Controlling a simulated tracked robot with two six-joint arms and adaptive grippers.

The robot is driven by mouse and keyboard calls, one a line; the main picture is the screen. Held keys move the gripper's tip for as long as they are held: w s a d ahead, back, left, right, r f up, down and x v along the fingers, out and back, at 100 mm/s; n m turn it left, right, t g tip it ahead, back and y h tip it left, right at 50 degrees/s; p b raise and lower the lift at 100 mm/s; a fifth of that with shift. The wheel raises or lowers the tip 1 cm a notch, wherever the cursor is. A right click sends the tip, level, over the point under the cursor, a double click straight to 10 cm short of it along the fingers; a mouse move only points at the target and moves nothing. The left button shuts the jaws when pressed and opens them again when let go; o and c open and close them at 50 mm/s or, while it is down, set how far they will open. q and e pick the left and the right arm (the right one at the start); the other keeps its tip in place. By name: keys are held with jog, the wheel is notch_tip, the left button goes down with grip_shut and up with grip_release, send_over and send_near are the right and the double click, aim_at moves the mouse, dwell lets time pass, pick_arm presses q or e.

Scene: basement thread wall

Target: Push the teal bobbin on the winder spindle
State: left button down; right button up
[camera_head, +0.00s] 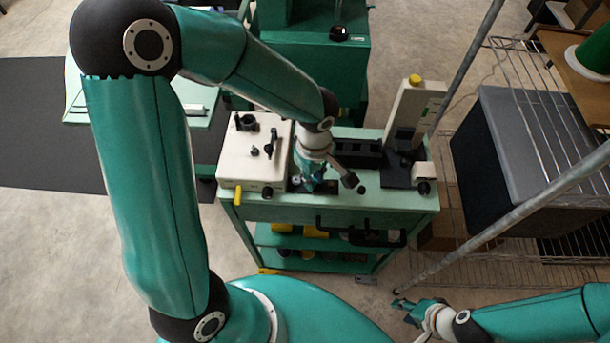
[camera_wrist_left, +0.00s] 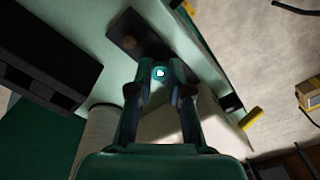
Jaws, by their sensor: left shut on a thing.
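My left gripper (camera_head: 308,184) is low over the green cart's top, beside the cream machine box. In the left wrist view its two fingers (camera_wrist_left: 160,85) are shut on the teal bobbin (camera_wrist_left: 160,72), seen end-on with a pale centre. A dark plate (camera_wrist_left: 150,45) lies beyond the fingertips; the gap between bobbin and plate is hard to judge. I cannot make out the winder spindle clearly; the bobbin and fingers may hide it. My right gripper (camera_head: 408,307) is away from the cart at the lower right, its jaw opening unclear.
The cream box (camera_head: 232,165) with black knobs stands left of my left gripper. A tall pale machine (camera_head: 408,115) with a yellow knob stands on the cart's right side. The cart's front edge (camera_head: 340,213) is close to the gripper. A wire rack with a metal post (camera_head: 475,235) stands at right.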

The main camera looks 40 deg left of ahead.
pick_arm(q)
jog(key=shift+r, duration=0.1)
jog(key=shift+w+r+p, duration=0.1)
jog(key=shift+r+p, duration=0.65)
jog(key=shift+r, duration=0.9)
